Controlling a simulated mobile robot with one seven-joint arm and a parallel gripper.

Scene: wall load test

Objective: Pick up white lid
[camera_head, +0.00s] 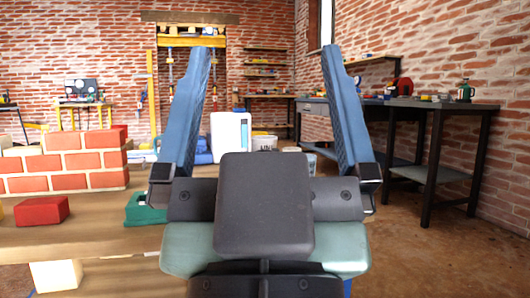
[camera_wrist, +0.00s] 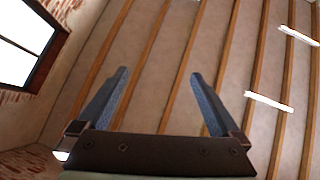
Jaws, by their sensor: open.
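My gripper (camera_head: 265,52) is raised in front of the head camera with its two blue fingers wide apart and nothing between them. It also shows in the wrist view (camera_wrist: 159,74), open and empty, with the ceiling behind it. I cannot make out a white lid for certain in either view. A white box-like container (camera_head: 230,137) and a whitish tub with dark lettering (camera_head: 264,143) stand beyond the gripper, partly hidden by it.
A wooden table (camera_head: 95,240) at left bears a small brick wall (camera_head: 68,163), a red brick (camera_head: 41,211) and a green object (camera_head: 143,210). A dark workbench (camera_head: 440,105) stands along the right wall. Brown floor (camera_head: 450,255) is open at the lower right.

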